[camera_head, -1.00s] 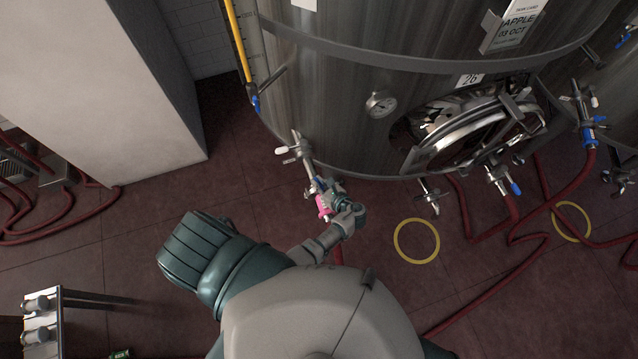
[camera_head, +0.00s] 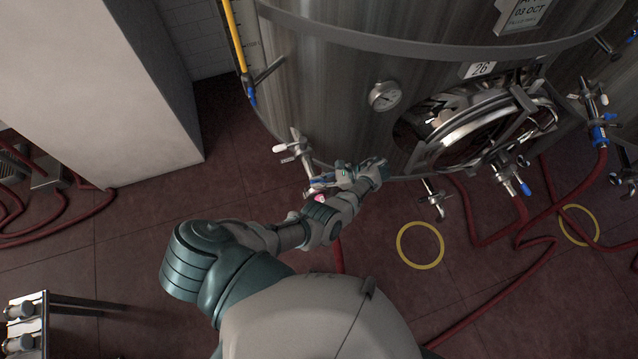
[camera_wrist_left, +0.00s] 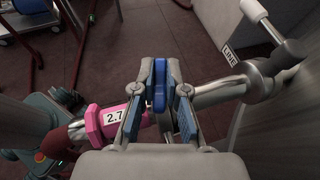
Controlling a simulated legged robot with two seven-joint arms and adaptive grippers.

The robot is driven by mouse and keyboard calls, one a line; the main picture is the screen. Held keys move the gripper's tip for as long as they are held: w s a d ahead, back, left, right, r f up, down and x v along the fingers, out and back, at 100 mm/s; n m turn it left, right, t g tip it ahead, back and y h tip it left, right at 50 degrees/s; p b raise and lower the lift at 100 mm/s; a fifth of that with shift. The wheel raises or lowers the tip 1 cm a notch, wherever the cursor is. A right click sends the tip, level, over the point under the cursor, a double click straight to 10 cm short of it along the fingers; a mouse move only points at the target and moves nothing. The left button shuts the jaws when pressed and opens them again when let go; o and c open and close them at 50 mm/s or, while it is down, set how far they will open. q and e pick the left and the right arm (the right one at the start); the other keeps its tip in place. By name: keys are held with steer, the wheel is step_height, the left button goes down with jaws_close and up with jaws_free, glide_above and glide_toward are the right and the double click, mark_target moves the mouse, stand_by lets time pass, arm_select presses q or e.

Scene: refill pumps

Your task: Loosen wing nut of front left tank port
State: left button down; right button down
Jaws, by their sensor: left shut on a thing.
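My left gripper (camera_head: 326,180) is at the front left port (camera_head: 296,147) of the steel tank (camera_head: 330,85), low on its side. In the left wrist view its two blue-padded fingers (camera_wrist_left: 160,98) are shut on a blue wing nut (camera_wrist_left: 159,82), which stands upright between them. The nut sits on a steel pipe fitting (camera_wrist_left: 215,92) that runs right toward the tank. A pink collar (camera_wrist_left: 104,124) marked 2.7 is on the pipe to the left of the fingers. In the head view the nut is mostly hidden by my gripper. My right gripper is not in view.
A white-handled valve lever (camera_wrist_left: 256,12) and a tag reading LINE (camera_wrist_left: 230,54) are close on the right. The tank's round hatch (camera_head: 480,130), gauge (camera_head: 384,96) and red hoses (camera_head: 470,215) lie further right. A pale cabinet (camera_head: 100,90) stands left; the floor between is clear.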

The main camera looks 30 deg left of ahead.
arm_select(q)
steer(key=shift+w+n+g+h, duration=0.1)
steer(key=shift+n+g+h, duration=0.3)
steer(key=shift+n+g, duration=0.25)
steer(key=shift+n+g+h, duration=0.3)
steer(key=shift+n+g, duration=0.05)
steer(key=shift+n, duration=0.1)
steer(key=c, duration=1.2)
jaws_free()
